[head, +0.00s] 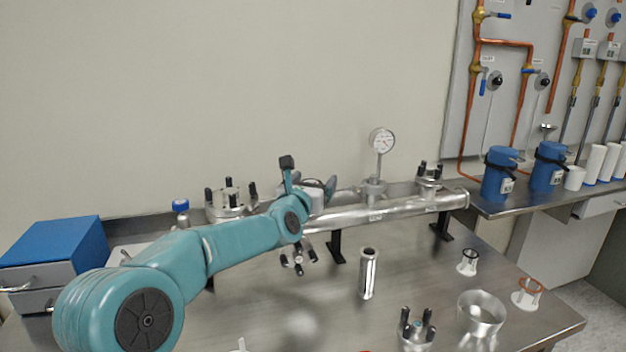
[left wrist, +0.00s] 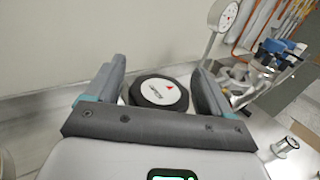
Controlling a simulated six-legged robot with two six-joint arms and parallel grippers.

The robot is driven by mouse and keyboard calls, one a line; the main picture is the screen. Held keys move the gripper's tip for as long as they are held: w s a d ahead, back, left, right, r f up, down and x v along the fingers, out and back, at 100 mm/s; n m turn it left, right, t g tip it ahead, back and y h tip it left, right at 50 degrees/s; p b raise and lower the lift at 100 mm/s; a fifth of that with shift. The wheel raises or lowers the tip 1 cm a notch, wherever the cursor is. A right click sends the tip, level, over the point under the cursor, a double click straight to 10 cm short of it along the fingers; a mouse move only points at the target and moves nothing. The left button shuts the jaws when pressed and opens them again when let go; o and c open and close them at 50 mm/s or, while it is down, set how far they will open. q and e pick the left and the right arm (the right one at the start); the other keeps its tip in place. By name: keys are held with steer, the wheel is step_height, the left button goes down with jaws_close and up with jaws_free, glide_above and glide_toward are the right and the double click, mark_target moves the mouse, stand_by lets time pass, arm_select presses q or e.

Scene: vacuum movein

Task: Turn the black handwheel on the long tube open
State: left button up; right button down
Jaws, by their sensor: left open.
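The long metal tube (head: 400,209) runs across the back of the bench on black supports. My left gripper (head: 310,175) is over the tube's left part. In the left wrist view my left gripper (left wrist: 158,88) is open, with one finger on each side of the handwheel. Gaps show between fingers and rim; contact cannot be told. My right gripper is not in view.
A dial gauge (head: 382,142) stands on the tube, right of the handwheel. A blue-topped drawer box (head: 56,245) is at left. Blue pumps (head: 498,174) stand at right.

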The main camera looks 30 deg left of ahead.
arm_select(q)
steer(key=c, duration=1)
steer(key=shift+o, duration=0.2)
